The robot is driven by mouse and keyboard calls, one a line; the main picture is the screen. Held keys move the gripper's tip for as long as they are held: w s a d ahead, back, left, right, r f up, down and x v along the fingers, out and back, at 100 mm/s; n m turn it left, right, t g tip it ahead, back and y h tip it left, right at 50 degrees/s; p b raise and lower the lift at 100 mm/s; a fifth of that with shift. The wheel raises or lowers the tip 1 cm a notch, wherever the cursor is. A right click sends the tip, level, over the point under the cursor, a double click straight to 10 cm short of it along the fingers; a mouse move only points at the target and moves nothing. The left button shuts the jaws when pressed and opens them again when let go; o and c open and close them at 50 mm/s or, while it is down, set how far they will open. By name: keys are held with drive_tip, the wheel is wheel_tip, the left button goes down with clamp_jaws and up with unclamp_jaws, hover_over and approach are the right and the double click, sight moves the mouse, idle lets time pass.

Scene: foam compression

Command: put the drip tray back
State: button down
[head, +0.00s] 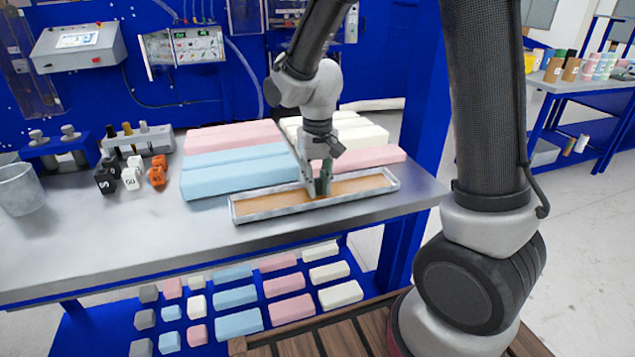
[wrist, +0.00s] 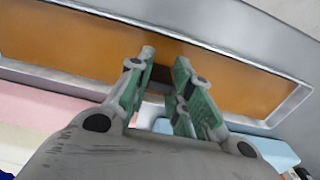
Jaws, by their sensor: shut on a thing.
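The drip tray (head: 265,204) is a long, shallow tray with pale metal walls and an orange-brown floor. It lies near the table's front edge, just in front of the foam blocks. In the wrist view the tray (wrist: 75,42) spans the top of the picture. My gripper (head: 319,190) points down at the tray's middle. In the wrist view its green-padded fingers (wrist: 165,60) reach over the tray's back wall and are shut on the tray with a small gap between them. The exact gripped part is hidden, and I cannot tell whether the tray is slightly lifted.
Blue foam blocks (head: 225,179) and pink ones (head: 370,157) lie close behind the tray. Black, white and orange weights (head: 131,176) and a grey cup (head: 20,190) stand on the left. The table's front left (head: 130,235) is clear. Smaller foam pieces fill a lower shelf.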

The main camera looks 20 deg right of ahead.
sight(318, 180)
drive_tip(key=shift+f, duration=0.1)
drive_tip(key=c, duration=1.3)
unclamp_jaws()
wheel_tip(318, 180, up, 12)
drive_tip(key=s+d+r+t, duration=0.1)
drive_tip(key=s+d+r, duration=0.1)
drive_tip(key=s+d, duration=0.3)
drive_tip(key=s+d+r+t, duration=0.1)
drive_tip(key=s+d+t, duration=0.1)
drive_tip(key=s+d, duration=0.3)
drive_tip(key=s+d+r+t, duration=0.1)
drive_tip(key=s+d+r, duration=0.1)
drive_tip(key=s+d, duration=0.3)
drive_tip(key=shift+s+r, duration=0.2)
drive_tip(key=shift+s, duration=0.8)
drive_tip(key=shift+s+r, duration=0.15)
drive_tip(key=shift+s, duration=0.85)
